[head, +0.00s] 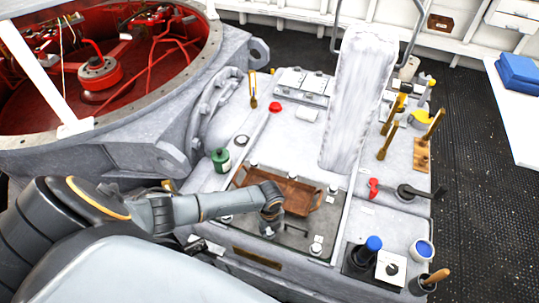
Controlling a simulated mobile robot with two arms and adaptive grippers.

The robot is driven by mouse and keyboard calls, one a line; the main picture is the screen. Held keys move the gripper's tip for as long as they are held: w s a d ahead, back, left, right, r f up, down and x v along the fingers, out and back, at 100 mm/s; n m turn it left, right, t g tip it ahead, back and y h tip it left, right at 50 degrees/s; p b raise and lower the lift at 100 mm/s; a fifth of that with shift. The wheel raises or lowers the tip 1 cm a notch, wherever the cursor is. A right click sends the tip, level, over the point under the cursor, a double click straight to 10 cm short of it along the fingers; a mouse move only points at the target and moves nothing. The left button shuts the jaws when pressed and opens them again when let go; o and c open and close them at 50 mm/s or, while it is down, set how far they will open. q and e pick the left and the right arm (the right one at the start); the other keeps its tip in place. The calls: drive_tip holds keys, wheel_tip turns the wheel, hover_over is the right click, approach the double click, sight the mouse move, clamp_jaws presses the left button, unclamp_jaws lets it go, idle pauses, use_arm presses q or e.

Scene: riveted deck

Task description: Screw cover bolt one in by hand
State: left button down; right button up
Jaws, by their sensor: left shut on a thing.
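My left gripper (269,229) reaches in from the left and points down at the near edge of the dark cover plate (293,238). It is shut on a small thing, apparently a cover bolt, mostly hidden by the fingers. I cannot tell how deep the bolt sits. Other bolts show around the cover, one at the near right (316,247) and one at the right (333,189). My right gripper is not in view.
A green bottle (221,160) stands left of the cover. A blue-topped dark container (371,248) and a blue-filled cup (421,251) stand at the right. A tall pale upright (358,100) rises behind the cover. A large open red-lined ring (205,65) is at the upper left.

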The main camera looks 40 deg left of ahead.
use_arm(q)
drive_tip(key=m, duration=0.2)
drive_tip(key=m+b, duration=0.1)
drive_tip(key=m, duration=0.1)
drive_tip(key=m+b, duration=0.1)
drive_tip(key=m, duration=0.1)
drive_tip(key=shift+w+r, duration=0.1)
drive_tip(key=shift+w, duration=0.25)
drive_tip(key=m+b, duration=0.2)
drive_tip(key=m, duration=0.2)
drive_tip(key=shift+m, duration=0.3)
drive_tip(key=shift+m+b, duration=0.5)
drive_tip(key=shift+m, duration=0.5)
drive_tip(key=shift+r, duration=0.1)
drive_tip(key=shift+s, duration=0.1)
drive_tip(key=c, duration=1)
unclamp_jaws()
drive_tip(key=shift+s, duration=0.2)
